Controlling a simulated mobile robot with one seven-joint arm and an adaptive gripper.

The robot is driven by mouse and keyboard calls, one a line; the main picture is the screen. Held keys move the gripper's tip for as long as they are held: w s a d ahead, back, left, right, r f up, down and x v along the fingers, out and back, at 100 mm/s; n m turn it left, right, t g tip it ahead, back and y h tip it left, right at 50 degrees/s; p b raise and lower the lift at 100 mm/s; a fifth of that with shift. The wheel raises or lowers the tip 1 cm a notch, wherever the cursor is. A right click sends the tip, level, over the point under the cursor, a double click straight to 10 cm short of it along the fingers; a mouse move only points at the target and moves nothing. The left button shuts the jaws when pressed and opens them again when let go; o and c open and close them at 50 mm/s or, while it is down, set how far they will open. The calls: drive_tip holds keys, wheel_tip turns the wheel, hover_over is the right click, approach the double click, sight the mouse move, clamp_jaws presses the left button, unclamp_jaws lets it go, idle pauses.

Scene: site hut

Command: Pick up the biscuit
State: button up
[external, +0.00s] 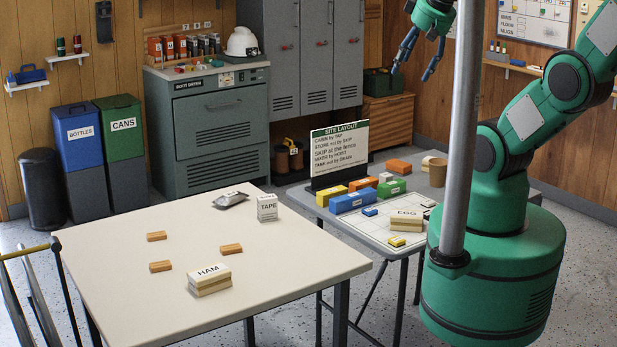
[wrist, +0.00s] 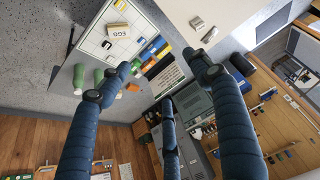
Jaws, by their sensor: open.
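Three small orange-brown blocks that look like biscuits lie apart on the cream table: one at the back left (external: 157,236), one at the front left (external: 160,266) and one further right (external: 231,249). I cannot tell which is meant. None shows in the wrist view. My gripper (external: 413,72) is open and empty, high up at the top right of the external view, far from them. Its blue fingers spread apart in the wrist view (wrist: 165,75), with nothing between them.
The cream table (external: 120,295) also holds a HAM sandwich (external: 210,281), a TAPE box (external: 267,207) and a grey packet (external: 230,199). The grey table (external: 345,222) holds an EGG sandwich (external: 406,221), coloured blocks, a cup (external: 437,172) and an upright sign (external: 340,152). A metal pole (external: 462,140) stands before my arm.

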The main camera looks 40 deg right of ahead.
drive_tip(key=shift+w, duration=0.1)
drive_tip(key=w+a+f+m+g, duration=0.15)
drive_tip(key=w+a+m, duration=0.4)
drive_tip(key=w, duration=0.65)
drive_tip(key=m+g+b, duration=0.3)
drive_tip(key=m+g, duration=0.1)
drive_tip(key=m, duration=1.1)
hover_over(231, 248)
wheel_tip(231, 248, down, 38)
drive_tip(key=shift+f, duration=0.15)
drive_tip(key=shift+s, duration=0.1)
drive_tip(key=shift+f+b, duration=0.9)
drive_tip(key=shift+f, duration=3.4)
